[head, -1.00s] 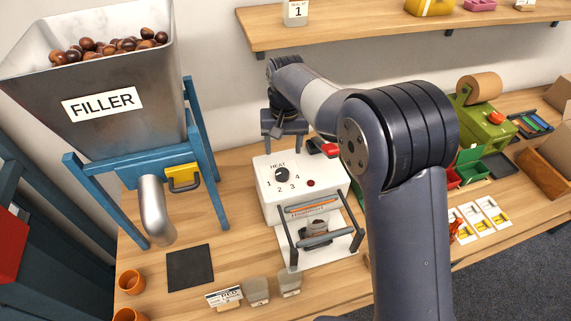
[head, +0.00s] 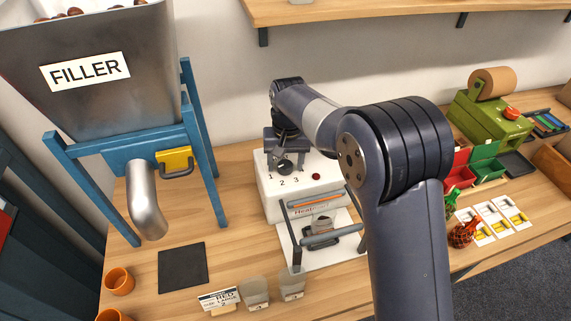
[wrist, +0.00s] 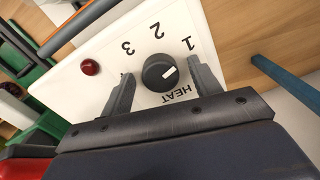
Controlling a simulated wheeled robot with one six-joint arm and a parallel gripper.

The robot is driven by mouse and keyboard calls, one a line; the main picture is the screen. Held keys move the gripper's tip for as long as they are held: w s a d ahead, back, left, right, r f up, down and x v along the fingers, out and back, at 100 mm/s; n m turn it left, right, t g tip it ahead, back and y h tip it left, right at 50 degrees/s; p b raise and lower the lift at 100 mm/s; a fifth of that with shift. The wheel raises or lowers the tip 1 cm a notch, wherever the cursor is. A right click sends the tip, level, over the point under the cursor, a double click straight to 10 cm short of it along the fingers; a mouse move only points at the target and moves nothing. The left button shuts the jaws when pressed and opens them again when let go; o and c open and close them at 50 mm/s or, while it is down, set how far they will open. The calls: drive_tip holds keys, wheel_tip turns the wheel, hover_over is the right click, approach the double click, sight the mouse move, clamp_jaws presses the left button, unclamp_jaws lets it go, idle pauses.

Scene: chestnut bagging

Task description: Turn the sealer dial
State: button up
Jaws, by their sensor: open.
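The white heat sealer (head: 300,205) stands on the bench in the head view, and its top shows in the wrist view (wrist: 110,35). The dial is partly covered by my gripper in the head view (head: 285,168). My gripper (wrist: 161,66) is open, with one finger on each side of the dial. A gap shows beside the dial in the wrist view. The numbers 1, 2 and 3 and the word HEAT are visible; the 4 is hidden.
A red lamp (wrist: 90,67) sits on the sealer near the dial. The filler (head: 110,90) with its blue frame stands left of the sealer. A shelf (head: 400,12) hangs above. Green and red bins (head: 487,160) are at the right.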

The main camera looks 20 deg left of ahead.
drive_tip(key=shift+c, duration=0.2)
drive_tip(key=c, duration=0.9)
drive_tip(key=shift+c, duration=0.2)
drive_tip(key=shift+n, duration=0.3)
drive_tip(key=n+p, duration=0.1)
drive_tip(key=n, duration=0.8)
drive_tip(key=o, duration=1)
